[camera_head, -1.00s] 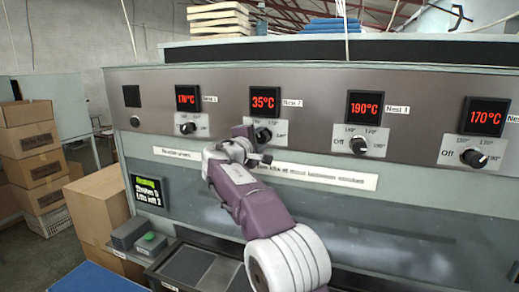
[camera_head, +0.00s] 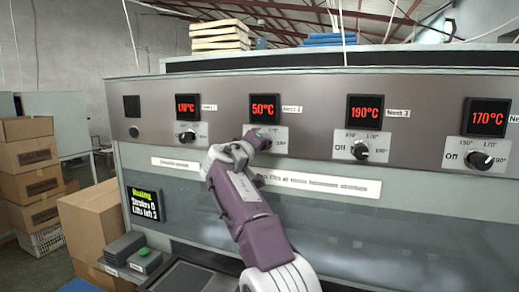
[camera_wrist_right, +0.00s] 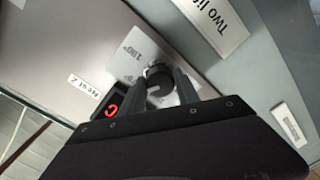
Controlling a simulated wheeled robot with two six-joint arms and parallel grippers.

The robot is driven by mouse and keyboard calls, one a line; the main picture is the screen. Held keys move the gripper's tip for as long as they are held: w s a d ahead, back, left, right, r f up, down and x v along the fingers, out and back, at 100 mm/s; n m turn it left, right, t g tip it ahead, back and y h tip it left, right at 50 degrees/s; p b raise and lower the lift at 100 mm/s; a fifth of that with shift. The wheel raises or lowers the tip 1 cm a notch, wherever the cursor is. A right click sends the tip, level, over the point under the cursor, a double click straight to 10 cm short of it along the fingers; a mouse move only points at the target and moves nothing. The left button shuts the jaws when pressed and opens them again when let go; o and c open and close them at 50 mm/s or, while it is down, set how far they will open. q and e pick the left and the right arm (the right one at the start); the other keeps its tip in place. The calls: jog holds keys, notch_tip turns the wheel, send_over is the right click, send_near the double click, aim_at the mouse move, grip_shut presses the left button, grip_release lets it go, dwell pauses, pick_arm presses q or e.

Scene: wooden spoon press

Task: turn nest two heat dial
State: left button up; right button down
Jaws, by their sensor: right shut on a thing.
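The nest two heat dial is a dark round knob on a pale scale plate. In the right wrist view the dial (camera_wrist_right: 157,75) sits between the two black fingers of my right gripper (camera_wrist_right: 161,82), which are shut on it. In the head view my right gripper (camera_head: 254,142) covers most of the dial and part of its plate (camera_head: 280,136). The Nest 2 display (camera_head: 263,108) above reads 50°C in red. In the right wrist view only part of that display (camera_wrist_right: 110,106) shows beside the gripper. My left gripper is out of view.
Similar dials stand along the panel: one left (camera_head: 187,137), the Nest 3 dial (camera_head: 360,151) and one far right (camera_head: 479,160). Their displays read 170, 190 and 170°C. A status screen (camera_head: 146,199) is lower left. Cardboard boxes (camera_head: 90,229) stand left of the machine.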

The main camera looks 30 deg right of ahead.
jog(key=shift+f+m, duration=0.3)
dwell(0.4)
jog(key=c, duration=1.1)
grip_release()
jog(key=shift+o, duration=1)
jog(key=shift+r, duration=0.15)
jog(key=b+v, duration=0.4)
jog(key=v, duration=0.5)
